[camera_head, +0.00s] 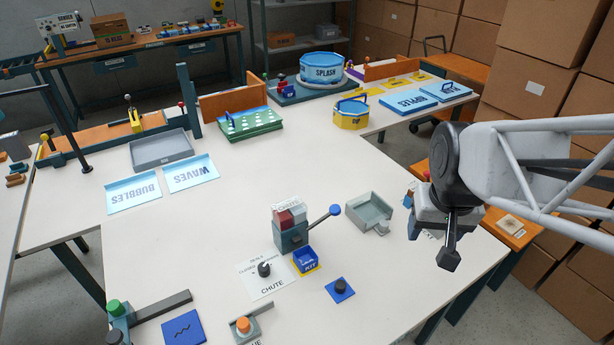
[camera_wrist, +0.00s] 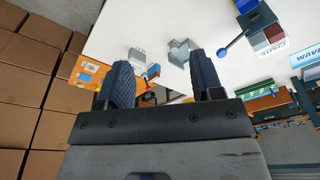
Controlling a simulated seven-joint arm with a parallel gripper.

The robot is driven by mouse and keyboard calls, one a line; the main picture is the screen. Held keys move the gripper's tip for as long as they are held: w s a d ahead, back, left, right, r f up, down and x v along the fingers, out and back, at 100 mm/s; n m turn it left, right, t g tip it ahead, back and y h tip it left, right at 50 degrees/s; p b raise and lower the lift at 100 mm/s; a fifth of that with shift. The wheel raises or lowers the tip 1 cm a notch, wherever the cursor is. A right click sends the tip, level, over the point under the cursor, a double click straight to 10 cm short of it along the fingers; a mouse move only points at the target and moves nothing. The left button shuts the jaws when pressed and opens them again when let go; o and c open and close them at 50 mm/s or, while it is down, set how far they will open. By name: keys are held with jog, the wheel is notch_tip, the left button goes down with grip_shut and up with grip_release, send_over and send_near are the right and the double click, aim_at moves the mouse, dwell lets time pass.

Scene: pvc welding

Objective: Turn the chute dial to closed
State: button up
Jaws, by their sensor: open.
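The chute dial (camera_head: 264,269) is a small black knob on a white plate (camera_head: 262,282) marked CHUTE, near the front middle of the table. Small lettering lies behind the knob; which mark it points at is too small to tell. Behind it stands the grey chute box (camera_head: 290,238) with red and grey blocks on top and a blue-ended lever (camera_head: 335,210). My gripper (camera_head: 432,247) is open and empty, above the table's right edge, well to the right of the dial. The wrist view shows the spread fingers (camera_wrist: 162,65) and the chute box (camera_wrist: 266,38); the dial is out of that view.
A black knob on a blue base (camera_head: 340,289) and an orange knob (camera_head: 243,325) are nearby. A grey tray (camera_head: 370,213) lies between my gripper and the chute box. Bare table lies right of these.

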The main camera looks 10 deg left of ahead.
jog(key=w+a+f+n, duration=0.1)
jog(key=w+a+f, duration=0.35)
jog(key=a, duration=0.45)
jog(key=n+g, duration=0.2)
jog(key=n, duration=0.2)
send_over(263, 267)
jog(key=f, duration=1.8)
jog(key=shift+w+d+f, duration=0.1)
jog(key=shift+d+f, duration=0.2)
jog(key=shift+d, duration=0.05)
jog(key=shift+a+f, duration=0.3)
jog(key=shift+f, duration=0.2)
jog(key=shift+f, duration=3.7)
